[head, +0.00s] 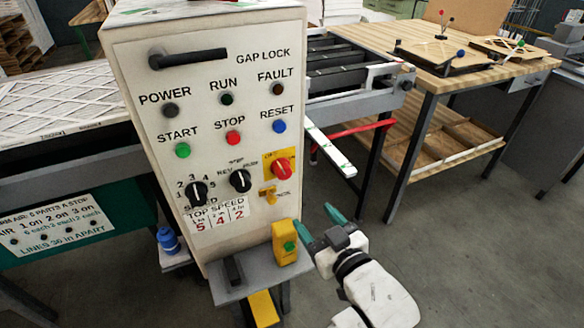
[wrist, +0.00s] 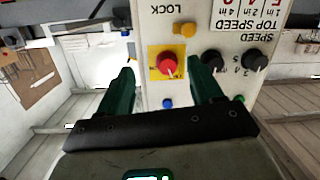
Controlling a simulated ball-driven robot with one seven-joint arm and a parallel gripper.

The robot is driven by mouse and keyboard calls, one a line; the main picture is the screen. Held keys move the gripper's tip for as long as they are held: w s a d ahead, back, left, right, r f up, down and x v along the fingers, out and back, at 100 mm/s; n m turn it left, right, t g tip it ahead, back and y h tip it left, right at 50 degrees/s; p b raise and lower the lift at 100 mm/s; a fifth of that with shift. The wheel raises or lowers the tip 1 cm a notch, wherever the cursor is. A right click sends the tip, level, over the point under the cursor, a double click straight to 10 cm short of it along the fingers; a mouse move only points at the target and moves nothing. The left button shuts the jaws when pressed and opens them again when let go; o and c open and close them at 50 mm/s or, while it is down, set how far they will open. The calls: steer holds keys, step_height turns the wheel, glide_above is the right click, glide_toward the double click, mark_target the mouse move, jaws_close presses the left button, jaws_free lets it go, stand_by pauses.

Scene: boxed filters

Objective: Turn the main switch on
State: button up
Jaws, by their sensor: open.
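The main switch (head: 282,168) is a red round knob on a yellow plate, at the right side of the control box's front panel. It also shows in the wrist view (wrist: 168,63), where the panel appears upside down. A pale mark shows on the knob, but I cannot read its setting surely. My gripper (head: 318,221) has teal fingers and is low and to the right of the panel in the head view. In the wrist view, my gripper (wrist: 161,76) is open, with the knob showing between its fingers. The fingers look empty and apart from the knob.
A yellow lock tab (head: 268,194) sits just below the switch. Two black knobs (head: 240,181) are to its left. A yellow box with a green button (head: 286,243) stands out below the panel, close to my gripper. A wooden bench (head: 440,75) is behind.

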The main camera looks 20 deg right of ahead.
mark_target(286, 175)
steer(key=shift+n+t+y, duration=0.3)
steer(key=shift+t, duration=0.5)
steer(key=w+r, duration=0.1)
steer(key=w, duration=0.3)
steer(key=w+a+r+p, duration=0.1)
steer(key=w, duration=0.3)
steer(key=w+r, duration=0.1)
steer(key=w, duration=0.2)
steer(key=shift+w+a+r, duration=0.15)
steer(key=shift+w+a, duration=0.1)
steer(key=shift+w, duration=0.15)
steer(key=c, duration=1.1)
